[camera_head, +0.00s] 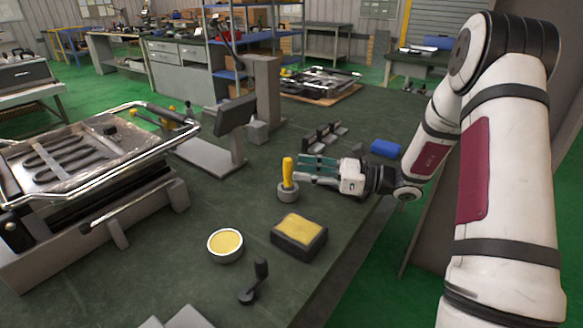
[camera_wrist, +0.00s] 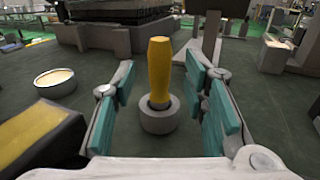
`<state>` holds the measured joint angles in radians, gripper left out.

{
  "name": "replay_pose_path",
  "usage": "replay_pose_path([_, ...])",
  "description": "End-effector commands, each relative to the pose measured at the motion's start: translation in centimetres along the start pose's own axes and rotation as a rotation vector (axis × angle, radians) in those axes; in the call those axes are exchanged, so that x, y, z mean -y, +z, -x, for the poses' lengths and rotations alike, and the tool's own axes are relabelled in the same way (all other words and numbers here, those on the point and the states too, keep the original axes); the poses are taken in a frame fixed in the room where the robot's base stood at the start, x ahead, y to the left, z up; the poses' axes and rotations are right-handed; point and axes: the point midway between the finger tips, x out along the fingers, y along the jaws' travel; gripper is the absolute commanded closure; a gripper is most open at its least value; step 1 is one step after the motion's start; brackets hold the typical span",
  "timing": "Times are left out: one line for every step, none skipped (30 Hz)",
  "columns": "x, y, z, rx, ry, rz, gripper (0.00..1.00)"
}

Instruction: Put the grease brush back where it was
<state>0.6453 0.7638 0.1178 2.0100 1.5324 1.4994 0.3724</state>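The grease brush shows as an upright yellow handle (camera_head: 288,171) standing in a small round grey holder (camera_head: 288,192) on the dark green table. The handle (camera_wrist: 160,70) is also in the middle of the wrist view, with the holder (camera_wrist: 158,116) at its foot. My gripper (camera_head: 306,170) is open, low over the table, right of the handle. In the wrist view its teal-padded fingers stand on either side of the handle, with gaps on both sides. The handle is near the fingertips. The brush's lower end is hidden in the holder.
A round tin of yellow grease (camera_head: 225,243) and a dark block with a yellow top (camera_head: 299,233) stand nearer the front. A small black handled piece (camera_head: 256,281) lies in front. A grey stand (camera_head: 235,130), black rack (camera_head: 322,137) and blue box (camera_head: 385,148) are behind.

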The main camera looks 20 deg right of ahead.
Motion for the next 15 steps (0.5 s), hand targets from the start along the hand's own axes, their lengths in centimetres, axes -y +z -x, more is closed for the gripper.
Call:
replay_pose_path([0.1, 0.0, 1.2, -0.001, -0.005, -0.001, 0.60])
replay_pose_path([0.1, 0.0, 1.9, -0.001, -0.005, -0.001, 0.60])
replay_pose_path([0.1, 0.0, 2.7, 0.000, -0.005, -0.001, 0.60])
replay_pose_path([0.1, 0.0, 3.2, -0.001, -0.005, -0.001, 0.60])
replay_pose_path([0.1, 0.0, 3.8, -0.001, -0.004, -0.001, 0.60])
replay_pose_path([0.0, 0.0, 4.4, 0.000, -0.003, -0.001, 0.60])
replay_pose_path([0.0, 0.0, 4.9, 0.000, -0.003, -0.001, 0.60])
replay_pose_path([0.0, 0.0, 5.3, 0.000, -0.003, -0.001, 0.60])
replay_pose_path([0.1, 0.0, 5.8, 0.000, -0.003, -0.001, 0.60])
replay_pose_path([0.1, 0.0, 6.2, 0.000, -0.003, -0.001, 0.60])
replay_pose_path([0.0, 0.0, 6.4, 0.000, -0.002, -0.001, 0.60])
replay_pose_path([0.0, 0.0, 6.8, 0.000, -0.001, -0.001, 0.60])
replay_pose_path([0.0, 0.0, 7.0, 0.000, -0.001, -0.001, 0.60])
replay_pose_path([0.0, 0.0, 7.1, 0.000, -0.001, -0.001, 0.60])
replay_pose_path([0.0, 0.0, 7.2, 0.000, -0.001, -0.001, 0.60])
